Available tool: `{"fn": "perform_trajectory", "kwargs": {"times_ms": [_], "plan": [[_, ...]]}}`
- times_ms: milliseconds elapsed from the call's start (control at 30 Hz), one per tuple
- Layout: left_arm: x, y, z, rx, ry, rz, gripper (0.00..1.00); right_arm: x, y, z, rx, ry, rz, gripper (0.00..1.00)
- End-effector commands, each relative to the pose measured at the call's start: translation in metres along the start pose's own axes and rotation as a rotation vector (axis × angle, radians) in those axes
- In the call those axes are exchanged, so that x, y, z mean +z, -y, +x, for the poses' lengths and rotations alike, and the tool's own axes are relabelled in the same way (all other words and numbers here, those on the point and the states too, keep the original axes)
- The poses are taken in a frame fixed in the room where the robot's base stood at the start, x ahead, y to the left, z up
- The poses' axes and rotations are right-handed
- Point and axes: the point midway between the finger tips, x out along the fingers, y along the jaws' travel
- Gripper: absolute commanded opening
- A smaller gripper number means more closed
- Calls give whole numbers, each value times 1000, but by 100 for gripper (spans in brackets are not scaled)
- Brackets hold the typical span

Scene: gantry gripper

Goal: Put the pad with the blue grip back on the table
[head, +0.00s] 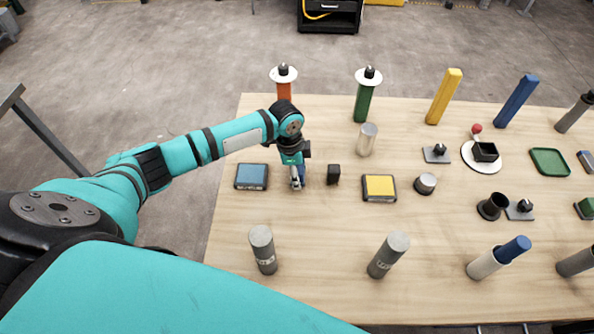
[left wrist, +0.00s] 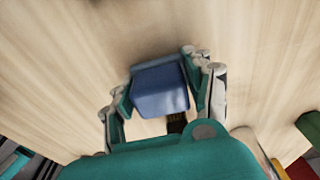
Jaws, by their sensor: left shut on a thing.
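My left gripper (head: 297,180) points down over the table, between a blue-topped square (head: 251,176) and a small black block (head: 333,174). It is shut on a blue grip, which shows as a blue block (left wrist: 160,90) between the fingers in the left wrist view. In the head view only a sliver of blue shows beside the fingers. The pad under the grip is hidden, and I cannot tell whether it touches the table (head: 330,220). My right gripper is not in view.
A yellow-topped square (head: 379,187) lies right of the black block. Grey cylinders (head: 263,250) (head: 388,255) stand along the front. Orange (head: 285,88) and green (head: 363,100) posts with white discs stand at the back. Bare wood lies in front of the gripper.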

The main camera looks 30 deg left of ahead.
Motion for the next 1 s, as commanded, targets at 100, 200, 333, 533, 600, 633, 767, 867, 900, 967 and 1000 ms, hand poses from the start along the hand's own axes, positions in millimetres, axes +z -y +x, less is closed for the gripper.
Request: {"fn": "perform_trajectory", "kwargs": {"times_ms": [100, 200, 333, 533, 600, 633, 767, 867, 900, 967, 1000], "plan": [[0, 0, 2, 0, 0, 0, 0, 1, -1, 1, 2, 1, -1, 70], [0, 0, 5, 0, 0, 0, 0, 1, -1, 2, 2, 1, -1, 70], [1, 0, 9, 0, 0, -1, 0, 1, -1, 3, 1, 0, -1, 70], [2, -1, 13, 3, 1, -1, 0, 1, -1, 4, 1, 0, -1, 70], [2, -2, 14, 5, 2, -1, 59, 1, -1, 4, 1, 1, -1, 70], [2, -2, 14, 5, 2, -1, 63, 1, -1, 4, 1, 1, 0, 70], [2, -2, 15, 6, 3, 0, 75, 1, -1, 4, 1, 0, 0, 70], [2, -2, 14, 5, 3, 0, 75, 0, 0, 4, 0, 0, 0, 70], [2, -2, 14, 5, 3, 0, 75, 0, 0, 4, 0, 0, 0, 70], [2, -2, 14, 4, 3, 0, 75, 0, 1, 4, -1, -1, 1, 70], [2, -2, 14, 4, 3, -1, 75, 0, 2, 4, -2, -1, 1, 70]]}}
